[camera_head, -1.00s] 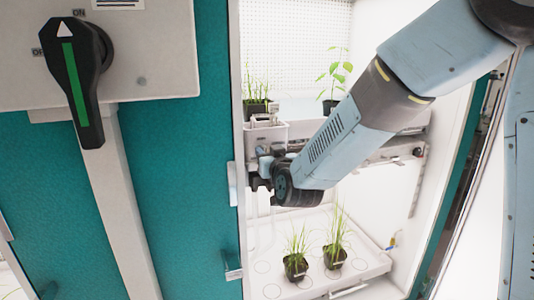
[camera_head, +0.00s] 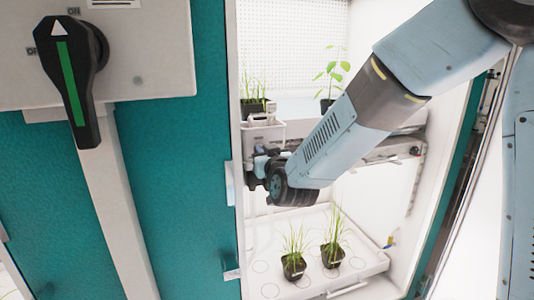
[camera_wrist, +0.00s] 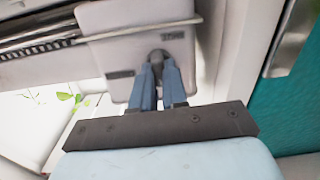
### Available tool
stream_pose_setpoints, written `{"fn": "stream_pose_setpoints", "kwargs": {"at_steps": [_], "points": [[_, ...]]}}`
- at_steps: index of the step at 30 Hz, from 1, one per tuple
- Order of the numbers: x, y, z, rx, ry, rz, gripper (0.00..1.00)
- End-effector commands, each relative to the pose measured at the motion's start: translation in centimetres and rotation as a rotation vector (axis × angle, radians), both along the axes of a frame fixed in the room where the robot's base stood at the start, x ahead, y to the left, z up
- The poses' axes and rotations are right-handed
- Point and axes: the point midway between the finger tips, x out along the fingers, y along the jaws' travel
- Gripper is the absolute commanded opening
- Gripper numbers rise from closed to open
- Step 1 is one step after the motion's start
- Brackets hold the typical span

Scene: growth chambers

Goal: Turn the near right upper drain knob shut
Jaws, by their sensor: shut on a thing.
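In the wrist view, a small dark grey drain knob (camera_wrist: 158,56) sits on the face of a white box (camera_wrist: 120,62) with small dark labels. The two blue-grey fingers of my gripper (camera_wrist: 158,78) are closed on it, one on each side. The fingers cover much of the knob, so its exact turn angle cannot be told. In the head view, my gripper (camera_head: 256,172) is at the front left of the chamber's upper shelf, below a white bin (camera_head: 264,133). The knob itself is hidden there behind my wrist and gripper.
The upper shelf holds potted grass (camera_head: 254,98) and a leafy plant (camera_head: 329,80). Below, a white tray (camera_head: 345,272) holds two potted grass plants. The teal chamber front (camera_head: 175,190) stands close left of my gripper. A large switch handle (camera_head: 72,85) is at upper left.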

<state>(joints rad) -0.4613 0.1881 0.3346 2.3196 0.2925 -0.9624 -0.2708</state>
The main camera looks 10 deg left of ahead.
Motion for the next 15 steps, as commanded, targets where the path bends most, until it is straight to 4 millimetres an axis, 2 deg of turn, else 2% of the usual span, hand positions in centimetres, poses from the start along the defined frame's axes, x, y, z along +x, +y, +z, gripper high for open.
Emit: {"fn": "stream_pose_setpoints", "kwargs": {"at_steps": [1,15], "points": [[0.47,-0.17,0.19,-0.01,-0.012,-0.009,0.0],[0.39,0.05,0.14,-0.325,-0.203,-0.01,0.0]]}}
